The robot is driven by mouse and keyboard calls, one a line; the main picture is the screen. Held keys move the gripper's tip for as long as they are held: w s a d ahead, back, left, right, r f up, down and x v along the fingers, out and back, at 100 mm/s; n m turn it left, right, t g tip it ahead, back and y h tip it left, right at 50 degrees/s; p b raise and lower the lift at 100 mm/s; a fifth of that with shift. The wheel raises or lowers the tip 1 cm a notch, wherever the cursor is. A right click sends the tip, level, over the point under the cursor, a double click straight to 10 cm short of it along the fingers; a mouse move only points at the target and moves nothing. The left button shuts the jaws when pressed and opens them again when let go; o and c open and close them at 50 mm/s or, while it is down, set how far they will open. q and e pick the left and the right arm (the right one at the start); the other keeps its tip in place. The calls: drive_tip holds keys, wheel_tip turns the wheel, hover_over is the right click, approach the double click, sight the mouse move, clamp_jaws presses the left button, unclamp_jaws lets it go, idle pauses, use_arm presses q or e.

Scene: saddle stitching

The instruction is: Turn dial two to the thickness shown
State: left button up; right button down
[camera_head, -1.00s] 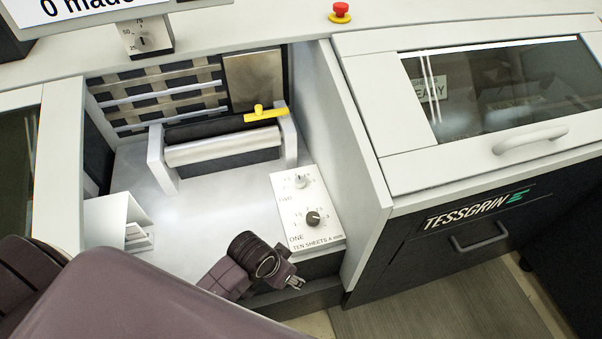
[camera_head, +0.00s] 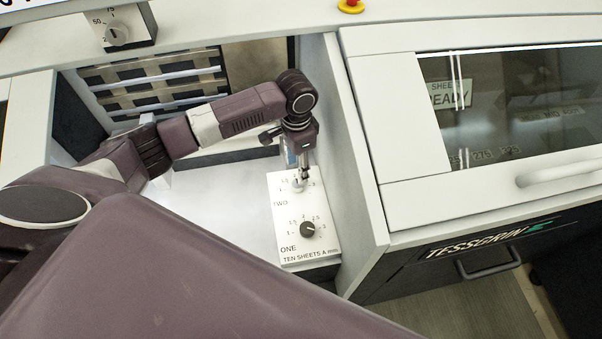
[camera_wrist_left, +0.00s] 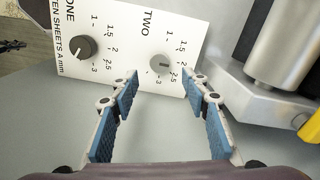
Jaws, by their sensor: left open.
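Dial two is a light grey knob (camera_wrist_left: 160,64) with a dark pointer mark, on a white panel (camera_head: 290,240) labelled ONE and TWO. In the left wrist view it sits just beyond and between my left gripper's (camera_wrist_left: 160,82) open blue-padded fingers, with nothing held. In the head view, the gripper (camera_head: 303,180) comes down over dial two and partly hides it. I cannot tell whether the fingers touch the knob. Dial one, a dark knob (camera_head: 307,229), is nearer on the same panel and also shows in the left wrist view (camera_wrist_left: 82,48). My right gripper is not in view.
A grey wall (camera_head: 352,150) rises just right of the panel. A metal roller (camera_wrist_left: 285,45) and a yellow part (camera_wrist_left: 310,128) are close to the right finger. Another dial (camera_head: 117,34) is at upper left. A red stop button (camera_head: 351,4) is on the far ledge.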

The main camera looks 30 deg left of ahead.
sight(297, 183)
use_arm(q)
drive_tip(key=shift+s+f, duration=0.1)
drive_tip(key=shift+f, duration=0.35)
wheel_tip(297, 183, down, 6)
drive_tip(key=shift+r, duration=0.1)
drive_tip(key=shift+f, duration=0.35)
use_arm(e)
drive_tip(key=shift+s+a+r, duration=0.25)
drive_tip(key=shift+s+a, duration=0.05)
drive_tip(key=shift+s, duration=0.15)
use_arm(q)
drive_tip(key=c, duration=1.2)
drive_tip(key=shift+o, duration=0.2)
drive_tip(key=shift+p, duration=0.3)
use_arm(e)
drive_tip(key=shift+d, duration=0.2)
